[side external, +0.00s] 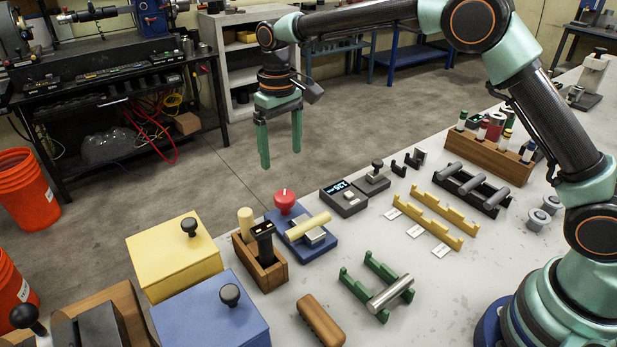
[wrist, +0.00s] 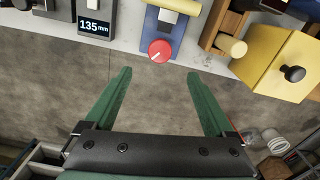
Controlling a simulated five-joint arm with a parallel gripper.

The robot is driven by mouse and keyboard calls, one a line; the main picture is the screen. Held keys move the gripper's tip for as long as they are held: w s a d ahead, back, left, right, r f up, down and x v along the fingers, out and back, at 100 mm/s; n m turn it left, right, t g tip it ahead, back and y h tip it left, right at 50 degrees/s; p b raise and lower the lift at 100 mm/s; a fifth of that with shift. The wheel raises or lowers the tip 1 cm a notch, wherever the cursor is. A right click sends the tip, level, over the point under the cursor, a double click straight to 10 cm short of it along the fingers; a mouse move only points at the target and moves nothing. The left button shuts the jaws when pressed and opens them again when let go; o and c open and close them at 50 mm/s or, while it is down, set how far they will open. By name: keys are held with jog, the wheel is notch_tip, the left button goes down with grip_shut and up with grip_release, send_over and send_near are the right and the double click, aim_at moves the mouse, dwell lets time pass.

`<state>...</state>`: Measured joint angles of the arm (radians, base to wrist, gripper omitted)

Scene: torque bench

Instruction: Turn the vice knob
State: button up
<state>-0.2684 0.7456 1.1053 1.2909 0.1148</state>
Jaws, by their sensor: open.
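The vice knob (side external: 285,201) is a red round knob with a pale pointer mark, on the end of a small blue vice (side external: 328,246) near the bench edge. The knob (wrist: 160,50) also shows in the wrist view, pointing past the bench edge. A pale yellow cylinder (side external: 308,227) lies across the vice by its grey jaw block. My gripper (side external: 280,158) hangs with its green fingers pointing down, open and empty, apart from the knob. In the wrist view the knob lies just beyond the gap between the fingertips (wrist: 160,73).
A wooden holder (side external: 268,274) with a dark-headed tool and a yellow cylinder stands left of the vice. Yellow (side external: 172,262) and blue (side external: 205,318) knobbed boxes are farther left. A display unit (side external: 344,198), reading 135 mm in the wrist view, stands right. Green racks (side external: 352,288) hold a metal rod.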

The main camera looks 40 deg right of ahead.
aim_at(284, 196)
notch_tip(284, 196, down, 12)
jog(key=shift+r, duration=0.25)
dwell(0.3)
jog(key=c, duration=1.4)
jog(key=shift+n, duration=0.3)
jog(key=n, duration=0.3)
jog(key=shift+r+n, duration=0.1)
jog(key=shift+n, duration=0.2)
jog(key=n, duration=0.3)
jog(key=shift+n, duration=0.3)
jog(key=n, duration=0.6)
jog(key=shift+n, duration=0.4)
